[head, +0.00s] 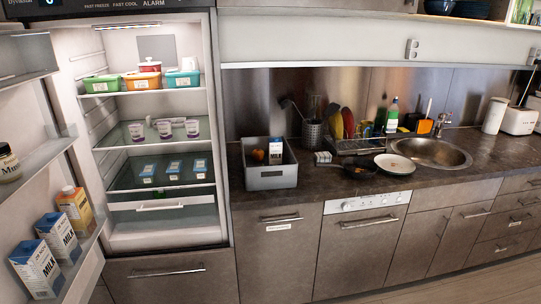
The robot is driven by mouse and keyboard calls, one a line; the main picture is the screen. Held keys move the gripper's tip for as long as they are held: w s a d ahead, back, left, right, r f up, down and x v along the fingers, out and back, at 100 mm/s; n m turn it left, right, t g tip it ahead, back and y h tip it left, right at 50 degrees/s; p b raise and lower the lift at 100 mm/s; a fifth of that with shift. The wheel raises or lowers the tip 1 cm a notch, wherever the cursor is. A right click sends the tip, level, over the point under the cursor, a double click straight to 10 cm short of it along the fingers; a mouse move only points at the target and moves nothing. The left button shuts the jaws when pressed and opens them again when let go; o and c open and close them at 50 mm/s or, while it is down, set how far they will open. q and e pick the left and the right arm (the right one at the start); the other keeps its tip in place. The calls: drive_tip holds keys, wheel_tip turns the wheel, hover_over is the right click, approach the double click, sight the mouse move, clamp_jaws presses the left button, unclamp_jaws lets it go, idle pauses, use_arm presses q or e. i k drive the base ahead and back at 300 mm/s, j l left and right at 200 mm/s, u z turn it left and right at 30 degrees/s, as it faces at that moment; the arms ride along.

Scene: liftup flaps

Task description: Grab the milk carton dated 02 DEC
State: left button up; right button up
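Two blue-topped white milk cartons stand on the lower shelf of the open fridge door at the left: a nearer milk carton (36,270) and a farther milk carton (61,238). A third milk carton (276,151) stands upright in a grey crate (271,179) on the counter. Neither of my grippers is in view.
A yellow and brown carton (75,210) stands beside the door's milk cartons. The fridge holds containers (141,80) and several blue-labelled packs (173,169). A pan (360,168), a plate (395,164) and a sink (430,151) lie right of the crate. Floor is bare at lower right.

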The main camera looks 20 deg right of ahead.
sight(275, 144)
drive_tip(key=i+l, duration=0.15)
drive_tip(key=l, duration=0.2)
drive_tip(key=i+l, duration=0.1)
drive_tip(key=l, duration=0.25)
drive_tip(key=i+l+z, duration=0.1)
drive_tip(key=l, duration=0.25)
drive_tip(key=i+l, duration=0.2)
drive_tip(key=l, duration=0.15)
drive_tip(key=i+l+z, duration=0.1)
drive_tip(key=l, duration=0.25)
drive_tip(key=i, duration=0.05)
